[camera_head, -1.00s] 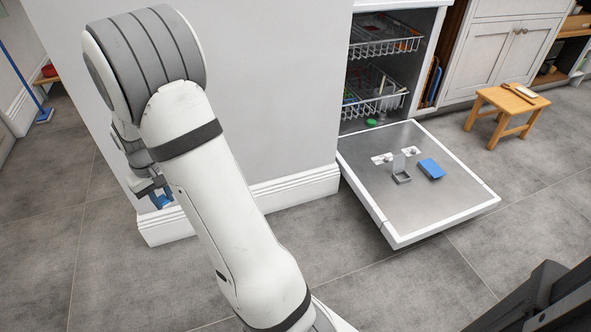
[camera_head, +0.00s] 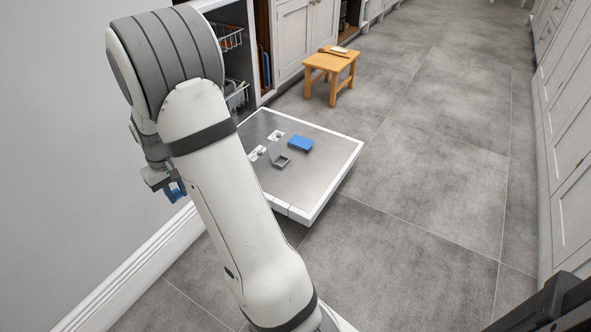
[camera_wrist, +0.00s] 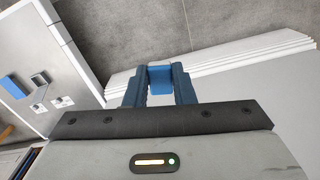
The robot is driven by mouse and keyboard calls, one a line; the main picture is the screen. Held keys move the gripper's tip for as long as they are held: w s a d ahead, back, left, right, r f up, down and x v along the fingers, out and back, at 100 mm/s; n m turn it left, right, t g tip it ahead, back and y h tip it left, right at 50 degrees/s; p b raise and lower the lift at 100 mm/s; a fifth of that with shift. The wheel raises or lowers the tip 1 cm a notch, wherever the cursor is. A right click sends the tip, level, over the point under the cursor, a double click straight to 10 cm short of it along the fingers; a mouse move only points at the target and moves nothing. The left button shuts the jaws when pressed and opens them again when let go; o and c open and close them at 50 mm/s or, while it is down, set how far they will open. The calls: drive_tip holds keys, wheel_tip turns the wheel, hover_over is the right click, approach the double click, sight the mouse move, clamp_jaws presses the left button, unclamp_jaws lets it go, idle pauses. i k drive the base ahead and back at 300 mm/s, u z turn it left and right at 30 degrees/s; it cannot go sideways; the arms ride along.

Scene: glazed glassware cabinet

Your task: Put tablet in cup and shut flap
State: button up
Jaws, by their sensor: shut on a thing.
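The dishwasher door (camera_head: 320,180) lies open and flat, low above the floor. On its inner face is a small grey cup (camera_head: 281,161), with its flap (camera_head: 277,149) standing up, open. My gripper (camera_head: 175,192) is to the left of the door, beside the wall and apart from the cup. In the wrist view my gripper (camera_wrist: 161,74) has its blue fingers shut on a small blue and white tablet (camera_wrist: 160,72). The cup also shows in the wrist view (camera_wrist: 39,78), at the upper left. The inside of the cup is too small to make out.
A blue box (camera_head: 301,143) lies on the door beside the cup. The wall with its white skirting board (camera_head: 135,272) runs close along the left. A wooden stool (camera_head: 332,68) stands beyond the door. The floor right of the door is clear.

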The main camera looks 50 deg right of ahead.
sight(282, 164)
drive_tip(key=u, duration=0.25)
drive_tip(key=i, duration=0.15)
drive_tip(key=z, duration=1.65)
drive_tip(key=k, duration=0.25)
drive_tip(key=z, duration=0.55)
drive_tip(key=i, duration=1.35)
drive_tip(key=u, duration=0.45)
